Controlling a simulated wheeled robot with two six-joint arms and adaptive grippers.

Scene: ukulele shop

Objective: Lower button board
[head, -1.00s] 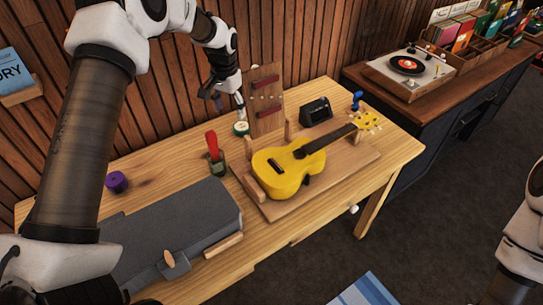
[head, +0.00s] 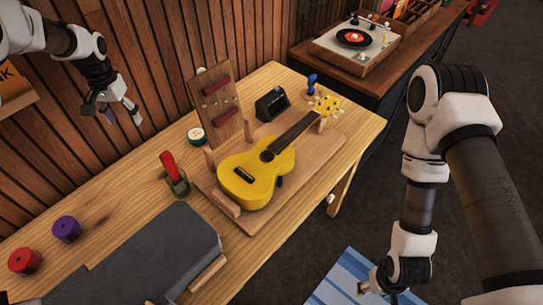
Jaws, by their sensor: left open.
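The button board (head: 216,107) is a wooden panel with two dark red bars and small pale knobs. It stands upright at the back of the wooden table, behind the yellow ukulele (head: 257,176). My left gripper (head: 121,118) is open and empty at the upper left, in front of the wall, to the left of the board and apart from it. My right gripper (head: 392,292) hangs low at the bottom right, over the blue striped mat; its fingers are too unclear to tell their state.
A round green and white tin (head: 197,136) sits beside the board. A red-handled tool (head: 172,170), a grey case (head: 150,255) and purple and red spools (head: 66,229) are on the left. A dark device (head: 271,104) stands right of the board. A record player (head: 352,43) is farther back.

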